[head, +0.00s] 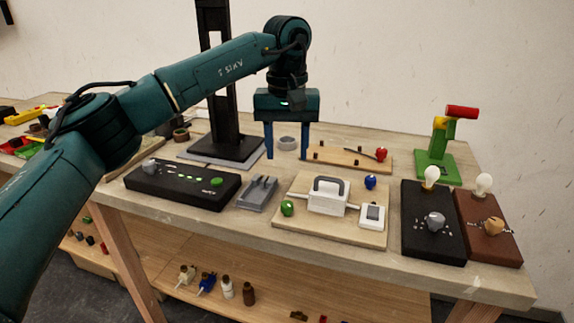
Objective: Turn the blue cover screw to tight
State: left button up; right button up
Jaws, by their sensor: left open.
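The blue cover screw (370,182) is a small round blue knob at the back right of a wooden board (290,231). The board also bears a white box (327,197) with a dark grey handle on top. My left gripper (287,157) points down with its two blue fingers apart and nothing between them. It hangs behind and to the left of the blue screw, clear of it. How far the screw is turned is too small to tell. My right gripper is not in view.
A green knob (287,208) and a small white switch (372,216) flank the white box. A wooden strip with a red-handled lever (380,155) lies behind. Black (436,250) and brown bulb stands are to the right. A green stand (438,160) rises at back right.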

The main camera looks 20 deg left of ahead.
aim_at(371, 181)
jog(key=k, duration=1)
